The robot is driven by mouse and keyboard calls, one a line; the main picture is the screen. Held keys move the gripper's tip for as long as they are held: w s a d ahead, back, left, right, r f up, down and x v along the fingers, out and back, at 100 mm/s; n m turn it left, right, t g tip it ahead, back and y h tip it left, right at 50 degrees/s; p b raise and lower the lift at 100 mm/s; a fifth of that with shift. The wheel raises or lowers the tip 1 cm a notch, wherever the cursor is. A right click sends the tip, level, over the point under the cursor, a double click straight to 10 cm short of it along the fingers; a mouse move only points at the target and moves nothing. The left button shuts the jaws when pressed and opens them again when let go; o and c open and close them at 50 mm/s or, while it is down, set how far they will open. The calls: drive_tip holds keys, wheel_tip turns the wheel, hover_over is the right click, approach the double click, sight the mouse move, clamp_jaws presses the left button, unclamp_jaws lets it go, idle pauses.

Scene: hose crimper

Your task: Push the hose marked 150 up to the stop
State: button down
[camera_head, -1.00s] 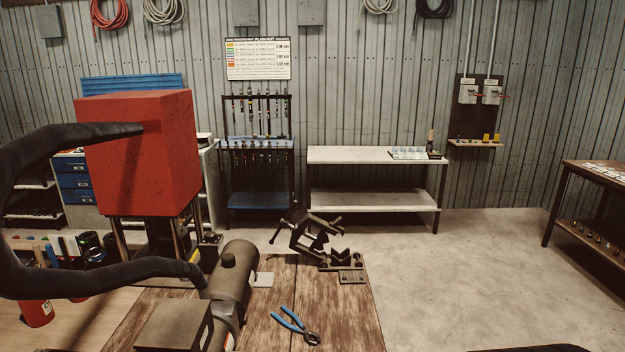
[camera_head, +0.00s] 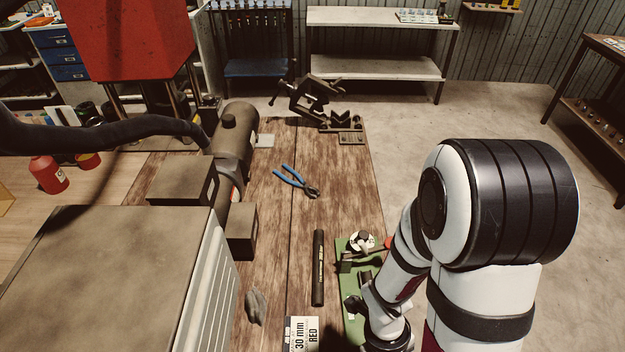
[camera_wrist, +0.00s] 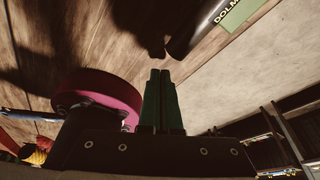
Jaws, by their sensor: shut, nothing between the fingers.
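A black hose (camera_head: 318,267) lies lengthwise on the wooden table, with faint print I cannot read as 150. Right of it, apart, is a green fixture (camera_head: 343,303) with a round white-topped part (camera_head: 361,240). My arm covers part of the fixture, and my fingers are hidden in the head view. In the wrist view my gripper (camera_wrist: 160,73) is shut and empty, its two greenish fingers side by side. I cannot make out the stop.
A white card reading 30 mm RED (camera_head: 301,334) lies near the hose's near end. Blue-handled pliers (camera_head: 295,181) lie farther back. A brown machine (camera_head: 236,145) stands left, a clamp fixture (camera_head: 318,100) at the back. Bare table lies between pliers and hose.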

drive_tip(key=shift+w, duration=0.25)
idle(0.4)
drive_tip(key=shift+w, duration=0.9)
drive_tip(key=shift+w, duration=0.15)
drive_tip(key=shift+w+a, duration=0.15)
drive_tip(key=shift+w, duration=2.55)
drive_tip(key=shift+s, duration=0.5)
drive_tip(key=shift+r, duration=4)
